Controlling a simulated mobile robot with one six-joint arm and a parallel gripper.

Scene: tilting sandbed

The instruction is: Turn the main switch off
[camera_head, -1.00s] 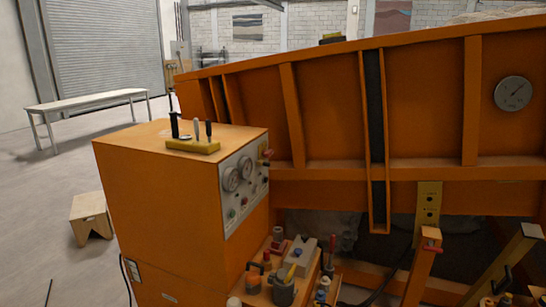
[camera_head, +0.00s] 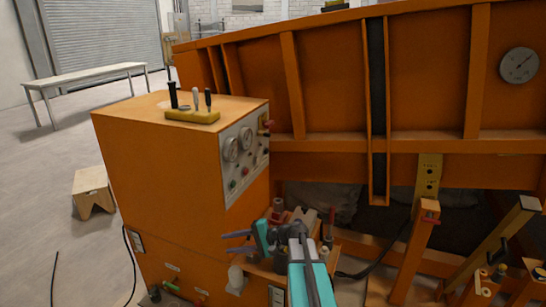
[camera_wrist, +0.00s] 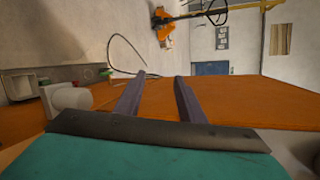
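The orange control cabinet (camera_head: 160,175) stands left of centre in the head view. Its grey panel (camera_head: 243,160) has two round gauges, small coloured buttons and a red handle (camera_head: 265,125) at the upper right edge. I cannot tell which control is the main switch. My gripper (camera_head: 228,242) is in front of the cabinet's lower right part, below the panel, with its purple fingers pointing left. In the wrist view the fingers (camera_wrist: 157,92) are apart with nothing between them; the orange cabinet surface (camera_wrist: 255,100) shows behind. My arm hides part of the tool shelf.
A yellow lever block (camera_head: 193,116) is on the cabinet top. Small fittings, including a green one (camera_head: 170,285), are low on its front. A white cylinder (camera_head: 236,277) is below my gripper. The orange sandbed (camera_head: 330,90) fills the right. A wooden stool (camera_head: 93,190) stands left on open floor.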

